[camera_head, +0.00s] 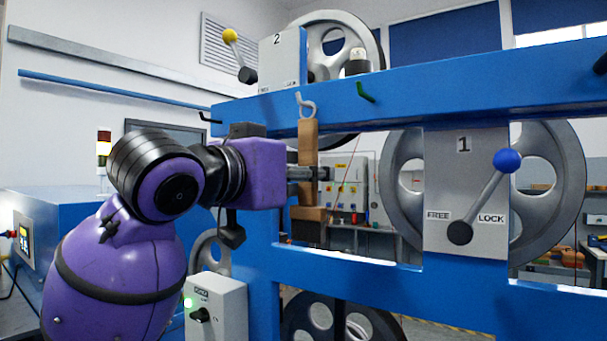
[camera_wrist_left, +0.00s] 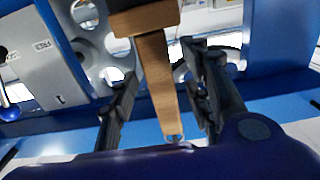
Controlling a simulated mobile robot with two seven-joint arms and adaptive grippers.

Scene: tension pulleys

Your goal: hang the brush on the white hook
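The brush has a long wooden handle (camera_head: 308,142) and a wider brown head (camera_head: 307,213); it is upright, head down. The white hook (camera_head: 304,101) is on the upper blue beam, right at the top of the handle. A small metal ring (camera_wrist_left: 174,138) shows at the handle's end in the left wrist view; I cannot tell for sure that it is looped over the hook. My left gripper (camera_head: 310,172) is at the handle's middle. In the left wrist view its fingers (camera_wrist_left: 165,92) stand apart, one on each side of the handle (camera_wrist_left: 154,75), with gaps. My right gripper is out of view.
A black hook (camera_head: 210,118) and a green hook (camera_head: 366,93) are on the same blue beam (camera_head: 450,88), left and right of the white one. Lever plates 1 (camera_head: 466,190) and 2 (camera_head: 282,60) and large grey pulleys (camera_head: 555,190) surround the frame.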

